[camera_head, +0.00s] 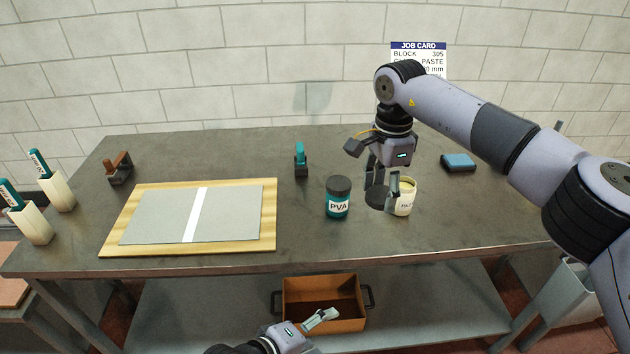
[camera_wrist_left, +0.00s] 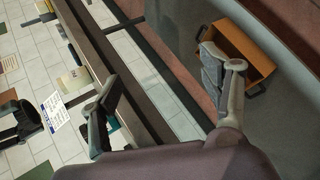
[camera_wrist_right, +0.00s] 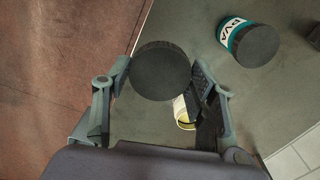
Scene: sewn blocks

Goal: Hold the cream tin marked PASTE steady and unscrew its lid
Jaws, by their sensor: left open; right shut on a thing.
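The cream tin (camera_head: 405,198) stands upright on the bench; its label is partly hidden by a finger of my right gripper (camera_head: 381,192). That gripper is shut on a dark round lid (camera_head: 374,196), held just left of the tin. In the right wrist view the lid (camera_wrist_right: 160,70) lies between the fingers, and the tin (camera_wrist_right: 181,113) shows partly behind it with a pale, open-looking mouth. My left gripper (camera_head: 322,318) is open and empty, low in front of the bench; its spread fingers show in the left wrist view (camera_wrist_left: 160,72).
A teal PVA jar (camera_head: 338,200) with a dark lid stands left of the tin. A blue block (camera_head: 458,162) lies to the right. A board (camera_head: 110,246) with grey sheets covers the bench's left. An orange crate (camera_head: 352,324) sits below near my left gripper.

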